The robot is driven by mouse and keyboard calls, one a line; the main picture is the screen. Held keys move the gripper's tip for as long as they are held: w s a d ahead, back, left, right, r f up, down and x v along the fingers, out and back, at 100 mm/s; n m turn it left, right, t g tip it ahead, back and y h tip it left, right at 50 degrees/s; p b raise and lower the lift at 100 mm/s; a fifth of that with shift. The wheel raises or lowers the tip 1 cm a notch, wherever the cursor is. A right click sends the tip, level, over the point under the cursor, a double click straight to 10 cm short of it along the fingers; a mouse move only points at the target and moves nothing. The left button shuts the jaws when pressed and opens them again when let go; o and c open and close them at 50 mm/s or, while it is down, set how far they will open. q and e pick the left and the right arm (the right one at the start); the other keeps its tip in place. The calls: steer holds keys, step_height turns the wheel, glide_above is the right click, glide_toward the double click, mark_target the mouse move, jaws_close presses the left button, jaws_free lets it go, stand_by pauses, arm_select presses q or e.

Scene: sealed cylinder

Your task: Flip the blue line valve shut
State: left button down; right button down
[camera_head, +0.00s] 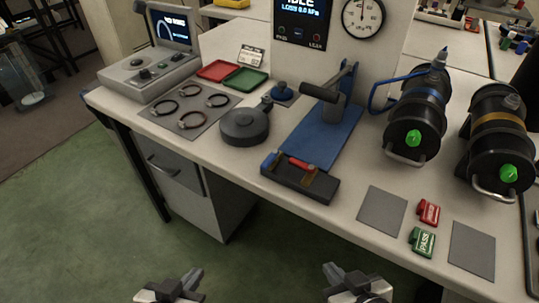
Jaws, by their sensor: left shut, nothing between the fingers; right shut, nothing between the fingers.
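A black cylinder with a blue band (408,122) lies on the bench at right, its green-tipped end facing me. A blue line (380,99) curves beside it, with a grey-blue fitting (440,58) at its upper end. A dark block (300,183) at the bench's front edge carries a red handle-like part (298,164) and a smaller blue part. I cannot tell which of these is the blue line valve, or its position. My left gripper (183,284) and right gripper (346,279) are shut and empty, low in front of the bench, touching nothing.
A gold-banded cylinder (497,140) lies at far right. A blue press stand (325,135), round black part (244,126), ring mat (190,110), and red and green trays (244,80) fill the bench. Red (428,212) and green (422,242) tags lie between grey pads. Floor before the bench is clear.

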mark_target(270, 164)
steer(key=w+r+m+g+y, duration=0.1)
steer(key=w+r+m+y, duration=0.2)
steer(key=r, duration=0.2)
steer(key=w+d+r+m+y, duration=0.1)
steer(key=w+r+m+y, duration=0.1)
steer(key=r, duration=0.4)
steer(key=w+d+r+m+g+y+b, duration=0.1)
steer(key=w+r+m+y, duration=0.2)
steer(key=w+r+m, duration=0.1)
steer(key=shift+w+d+r+g+y, duration=0.15)
steer(key=shift+r+g+y, duration=0.15)
steer(key=shift+r, duration=0.35)
arm_select(q)
steer(key=shift+d+f, duration=0.1)
steer(key=shift+f, duration=0.1)
